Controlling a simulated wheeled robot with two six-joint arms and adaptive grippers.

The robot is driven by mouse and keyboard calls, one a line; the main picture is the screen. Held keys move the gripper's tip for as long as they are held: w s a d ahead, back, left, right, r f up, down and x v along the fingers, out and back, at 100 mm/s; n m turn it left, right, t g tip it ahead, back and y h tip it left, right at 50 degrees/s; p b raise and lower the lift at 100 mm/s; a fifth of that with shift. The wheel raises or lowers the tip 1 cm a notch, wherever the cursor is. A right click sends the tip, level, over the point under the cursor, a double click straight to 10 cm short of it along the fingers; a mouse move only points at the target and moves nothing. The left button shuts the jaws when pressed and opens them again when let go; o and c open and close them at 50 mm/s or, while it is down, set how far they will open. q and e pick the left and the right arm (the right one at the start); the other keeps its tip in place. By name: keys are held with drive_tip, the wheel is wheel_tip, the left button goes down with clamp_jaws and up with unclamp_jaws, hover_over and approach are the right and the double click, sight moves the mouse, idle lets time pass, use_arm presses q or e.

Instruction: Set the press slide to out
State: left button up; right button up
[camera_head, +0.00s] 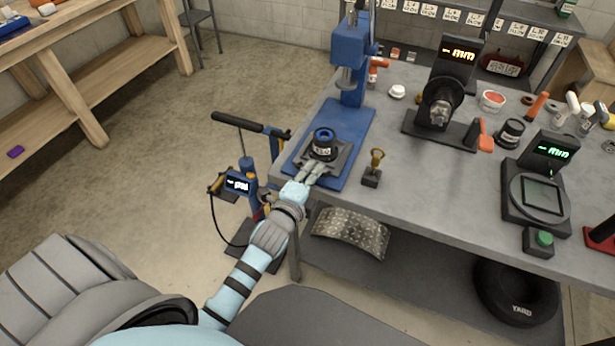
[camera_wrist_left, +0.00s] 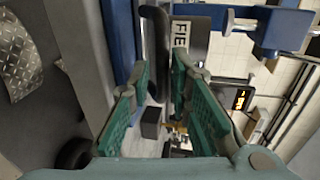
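The blue press (camera_head: 349,60) stands at the left end of the grey bench. Its dark slide plate (camera_head: 343,158) lies on the blue base, bearing a black hub with a blue ring (camera_head: 323,141) and a white label. The ram is above and behind the hub. My left gripper (camera_head: 314,171) is at the front edge of the slide. In the left wrist view, its green fingers (camera_wrist_left: 160,72) are apart, with the dark slide edge (camera_wrist_left: 155,35) near their tips. I cannot tell whether they touch it. The labelled hub (camera_wrist_left: 190,42) shows just beyond. My right gripper is not in view.
A small brass-topped piece on a dark block (camera_head: 372,178) stands right of the press base. A black-handled blue stand (camera_head: 247,185) is on the floor left of the bench. Gauges and a scale (camera_head: 537,195) occupy the bench further right.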

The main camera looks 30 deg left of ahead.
use_arm(q)
drive_tip(key=v, duration=1.1)
drive_tip(key=shift+s, duration=0.25)
drive_tip(key=shift+r, duration=0.1)
drive_tip(key=s+f+n+g, duration=0.3)
drive_tip(key=s+f+n, duration=0.15)
drive_tip(key=f, duration=0.75)
drive_tip(key=s+f+n+g, duration=0.35)
drive_tip(key=f+n, duration=0.25)
drive_tip(key=f, duration=0.5)
drive_tip(key=s+a+f+n+g, duration=0.1)
drive_tip(key=s+f+n+g, duration=0.2)
drive_tip(key=s+f, duration=0.6)
drive_tip(key=s+a+f+n+g, duration=0.2)
drive_tip(key=s+f+g, duration=0.3)
drive_tip(key=s+f, duration=0.4)
drive_tip(key=s+n, duration=0.1)
drive_tip(key=s, duration=0.6)
drive_tip(key=shift+f+h, duration=0.3)
drive_tip(key=shift+f, duration=0.1)
